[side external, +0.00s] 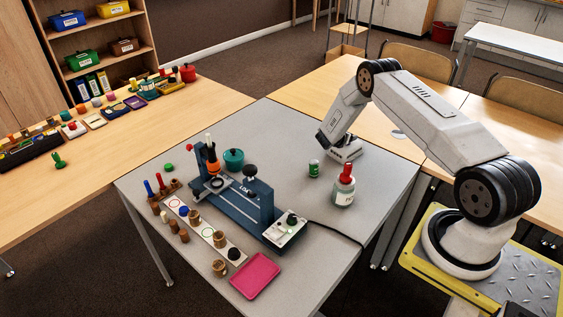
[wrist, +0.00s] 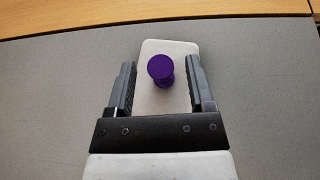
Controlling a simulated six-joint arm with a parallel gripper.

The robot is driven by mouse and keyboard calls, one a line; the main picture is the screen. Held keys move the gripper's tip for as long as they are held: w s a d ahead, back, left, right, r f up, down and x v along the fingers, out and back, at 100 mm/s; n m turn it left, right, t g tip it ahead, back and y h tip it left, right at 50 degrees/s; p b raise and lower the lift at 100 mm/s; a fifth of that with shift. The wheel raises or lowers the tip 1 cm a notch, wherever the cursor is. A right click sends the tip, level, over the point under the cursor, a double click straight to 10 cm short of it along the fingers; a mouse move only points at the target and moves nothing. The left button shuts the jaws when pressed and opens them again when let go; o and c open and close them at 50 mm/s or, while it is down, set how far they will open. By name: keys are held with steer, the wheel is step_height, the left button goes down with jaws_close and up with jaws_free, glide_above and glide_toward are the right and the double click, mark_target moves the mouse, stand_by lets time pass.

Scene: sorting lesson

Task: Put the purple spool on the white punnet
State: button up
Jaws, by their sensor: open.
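The purple spool (wrist: 160,70) stands upright on the white punnet (wrist: 180,48) in the wrist view, near its middle. The punnet is a pale, shallow, rounded rectangle lying on the grey table. My gripper (wrist: 160,64) is open, with one finger on each side of the spool and a gap visible on both sides. In the side view my gripper (side external: 341,150) is low over the far right part of the grey table. The spool cannot be made out there, hidden by the gripper.
A red-capped bottle (side external: 344,188) and a green tin (side external: 314,168) stand close to my gripper. A blue bench machine (side external: 236,196), a teal pot (side external: 234,159) and a pink tray (side external: 255,275) are further left. The grey table (side external: 290,118) is clear behind.

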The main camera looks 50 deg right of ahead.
steer(key=v, duration=1.2)
steer(key=shift+r, duration=0.1)
stand_by(0.4)
steer(key=s+a+r+m+y, duration=0.4)
steer(key=s+a+r+m, duration=0.1)
steer(key=a, duration=0.5)
steer(key=s+a+r+m+t+y, duration=0.1)
steer(key=s+a+r+m+y, duration=0.3)
steer(key=a+m, duration=0.3)
steer(key=s+a+r+m+y, duration=0.4)
steer(key=s+a+r+m, duration=0.2)
steer(key=a, duration=0.7)
steer(key=shift+s+r+m+t+y, duration=0.3)
steer(key=shift+s+t+y, duration=0.1)
steer(key=shift+s, duration=0.15)
steer(key=shift+f, duration=0.1)
